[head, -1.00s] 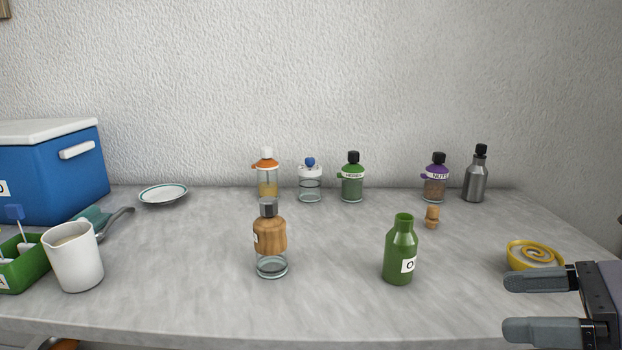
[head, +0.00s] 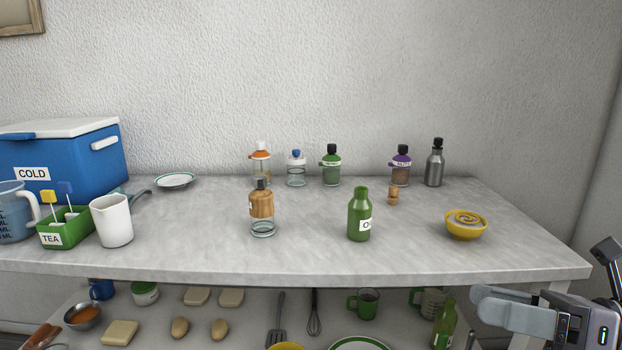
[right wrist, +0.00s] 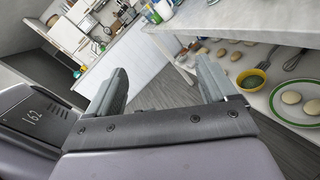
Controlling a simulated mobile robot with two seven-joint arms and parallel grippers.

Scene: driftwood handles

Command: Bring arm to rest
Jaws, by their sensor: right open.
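My right gripper (head: 478,317) is at the lower right of the head view, in front of the table's right front corner and below the level of its top. It is open and empty. In the right wrist view its two fingers (right wrist: 160,88) stand apart with only floor and far furniture between them. My left gripper is in neither view.
The grey table (head: 310,255) holds a green bottle (head: 358,218), a wood-topped jar (head: 262,208), a yellow bowl (head: 466,226), a white pitcher (head: 113,221) and a blue cooler (head: 70,160). A lower shelf (head: 245,310) carries eggs and utensils. Open floor (right wrist: 165,92) lies beside the table.

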